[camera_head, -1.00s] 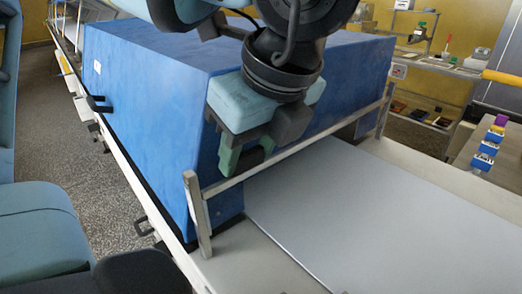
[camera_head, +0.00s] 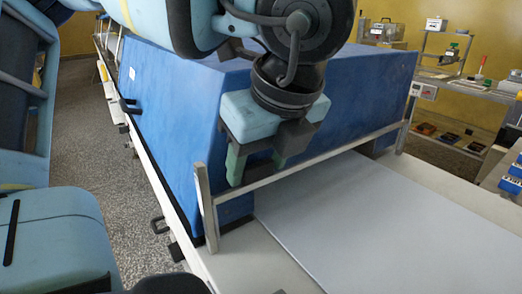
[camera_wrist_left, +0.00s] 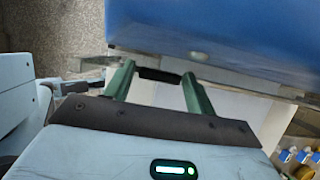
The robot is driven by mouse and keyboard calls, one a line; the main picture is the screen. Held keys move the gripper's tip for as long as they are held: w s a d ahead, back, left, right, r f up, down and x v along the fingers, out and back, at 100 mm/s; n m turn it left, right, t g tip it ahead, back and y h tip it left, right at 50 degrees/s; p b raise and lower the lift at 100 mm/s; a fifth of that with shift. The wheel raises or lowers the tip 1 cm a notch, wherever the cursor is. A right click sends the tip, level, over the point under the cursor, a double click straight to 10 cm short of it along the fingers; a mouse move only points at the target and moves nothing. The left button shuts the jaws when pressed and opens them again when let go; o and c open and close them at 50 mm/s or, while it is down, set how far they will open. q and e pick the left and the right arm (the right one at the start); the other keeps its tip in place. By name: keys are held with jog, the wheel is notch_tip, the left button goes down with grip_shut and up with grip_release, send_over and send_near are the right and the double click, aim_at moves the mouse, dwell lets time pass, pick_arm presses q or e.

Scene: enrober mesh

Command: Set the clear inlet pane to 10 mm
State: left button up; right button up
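My left gripper (camera_head: 258,168) hangs at the metal rail (camera_head: 310,162) across the mouth of the blue machine housing (camera_head: 165,105). In the left wrist view its two green fingers (camera_wrist_left: 158,82) stand apart. A short dark bar (camera_wrist_left: 158,75) shows between the fingertips, close to the rail; I cannot tell whether the fingers touch it. The clear pane itself cannot be made out against the blue housing and the pale belt. No gap scale can be read. My right gripper is not in view.
A pale flat belt (camera_head: 375,225) runs out from under the rail. Upright posts (camera_head: 207,208) stand at the rail's ends. Small dark handles (camera_head: 160,225) stick out along the left side. Shelves with small items (camera_head: 450,140) stand at the back right.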

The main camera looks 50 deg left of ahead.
pick_arm(q)
jog(key=shift+o, duration=1)
jog(key=v, duration=0.7)
jog(key=shift+r, duration=0.4)
jog(key=shift+s+d, duration=0.1)
jog(key=shift+d, duration=0.05)
